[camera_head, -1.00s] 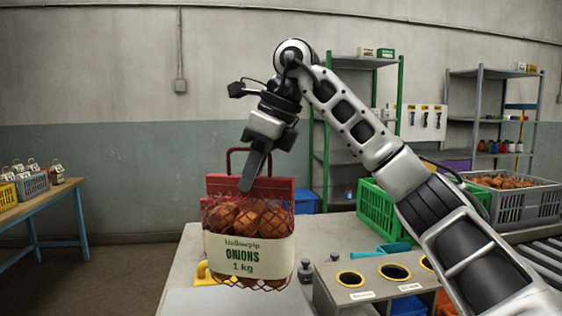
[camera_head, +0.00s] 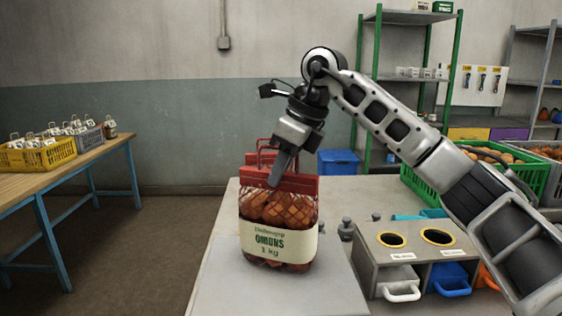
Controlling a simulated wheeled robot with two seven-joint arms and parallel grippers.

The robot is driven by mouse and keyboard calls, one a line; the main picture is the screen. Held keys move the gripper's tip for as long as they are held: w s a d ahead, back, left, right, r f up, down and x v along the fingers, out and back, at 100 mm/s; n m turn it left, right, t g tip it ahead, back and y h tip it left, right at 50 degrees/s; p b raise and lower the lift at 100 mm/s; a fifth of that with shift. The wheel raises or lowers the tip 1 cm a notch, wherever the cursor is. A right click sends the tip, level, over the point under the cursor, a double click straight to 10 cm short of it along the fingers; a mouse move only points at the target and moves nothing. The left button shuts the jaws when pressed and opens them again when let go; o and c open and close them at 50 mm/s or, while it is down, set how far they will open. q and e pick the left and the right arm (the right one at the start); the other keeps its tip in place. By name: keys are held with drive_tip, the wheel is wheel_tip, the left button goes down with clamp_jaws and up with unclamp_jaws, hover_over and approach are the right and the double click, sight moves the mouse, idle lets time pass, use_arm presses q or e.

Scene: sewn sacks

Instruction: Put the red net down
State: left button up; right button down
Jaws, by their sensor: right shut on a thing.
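The red net (camera_head: 275,207) is a mesh sack of onions with a cream label reading "ONIONS 1 kg", a red header and a red loop handle. It hangs upright, or nearly so, in front of me. My right gripper (camera_head: 282,168) comes down from above and is shut on its red header. The bottom of the net is over the pale grey work surface (camera_head: 215,285); I cannot tell whether it touches. My left gripper is out of view.
A grey block with round holes (camera_head: 418,240) and coloured scoops, including a blue one (camera_head: 451,278), stands right of the net. A green crate (camera_head: 425,185) is behind it. A wooden table (camera_head: 110,152) with a yellow basket (camera_head: 38,157) stands at far left.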

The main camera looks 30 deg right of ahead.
drive_tip(key=c, duration=1.3)
unclamp_jaws()
drive_tip(key=shift+f, duration=0.1)
drive_tip(key=v, duration=1.2)
